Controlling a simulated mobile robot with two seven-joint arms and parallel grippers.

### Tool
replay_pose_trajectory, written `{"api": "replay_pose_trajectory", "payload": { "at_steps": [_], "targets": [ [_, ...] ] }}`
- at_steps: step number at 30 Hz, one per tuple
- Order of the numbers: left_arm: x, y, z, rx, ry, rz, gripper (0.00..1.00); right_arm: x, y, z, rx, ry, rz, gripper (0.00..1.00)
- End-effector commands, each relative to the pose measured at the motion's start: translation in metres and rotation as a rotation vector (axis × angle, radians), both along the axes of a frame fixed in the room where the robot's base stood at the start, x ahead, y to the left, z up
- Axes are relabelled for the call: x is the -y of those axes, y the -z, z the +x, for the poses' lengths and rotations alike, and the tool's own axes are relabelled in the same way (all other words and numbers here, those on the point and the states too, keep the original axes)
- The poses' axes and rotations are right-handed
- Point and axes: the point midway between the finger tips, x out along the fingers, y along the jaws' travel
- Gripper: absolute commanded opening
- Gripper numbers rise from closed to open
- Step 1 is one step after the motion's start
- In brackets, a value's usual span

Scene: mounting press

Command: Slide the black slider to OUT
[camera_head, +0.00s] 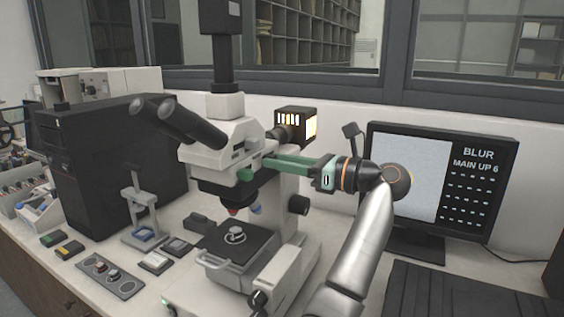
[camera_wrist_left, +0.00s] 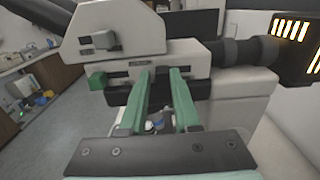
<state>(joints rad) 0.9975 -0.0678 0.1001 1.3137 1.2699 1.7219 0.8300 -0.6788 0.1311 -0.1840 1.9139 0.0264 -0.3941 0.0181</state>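The white microscope (camera_head: 222,152) stands on the bench. A dark bar (camera_wrist_left: 117,96) crosses its head below a white housing in the left wrist view; I cannot tell for certain that it is the black slider. No OUT mark is readable. My right gripper is out of view.
A lit lamp housing (camera_head: 296,124) is behind the microscope. A monitor (camera_head: 482,170) stands right, showing "BLUR" and "MAIN UP 6". A black computer case (camera_head: 75,175) stands left. A small stand (camera_head: 140,205) and control pads (camera_head: 110,278) occupy the bench front left.

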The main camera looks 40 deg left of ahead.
Motion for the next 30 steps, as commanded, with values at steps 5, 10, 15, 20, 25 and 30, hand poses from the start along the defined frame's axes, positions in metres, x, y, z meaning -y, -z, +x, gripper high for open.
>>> {"api": "replay_pose_trajectory", "payload": {
  "at_steps": [5,10,15,20,25,30],
  "targets": [
    [0.0,0.001,0.0,0.0,0.001,-0.002,0.47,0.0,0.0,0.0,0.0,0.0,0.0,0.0],
    [0.0,0.001,0.001,0.0,0.003,-0.002,0.53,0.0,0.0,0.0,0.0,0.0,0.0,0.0],
    [0.001,0.001,0.001,0.0,0.004,-0.002,0.53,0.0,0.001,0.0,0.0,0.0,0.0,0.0],
    [0.018,0.002,0.007,-0.001,0.007,-0.004,0.53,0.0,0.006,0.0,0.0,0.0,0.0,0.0],
    [0.054,0.002,0.019,-0.001,0.01,-0.003,0.53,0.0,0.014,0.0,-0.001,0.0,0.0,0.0],
    [0.088,0.001,0.03,-0.002,0.007,-0.003,0.53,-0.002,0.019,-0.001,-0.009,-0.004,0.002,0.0]
  ]
}}
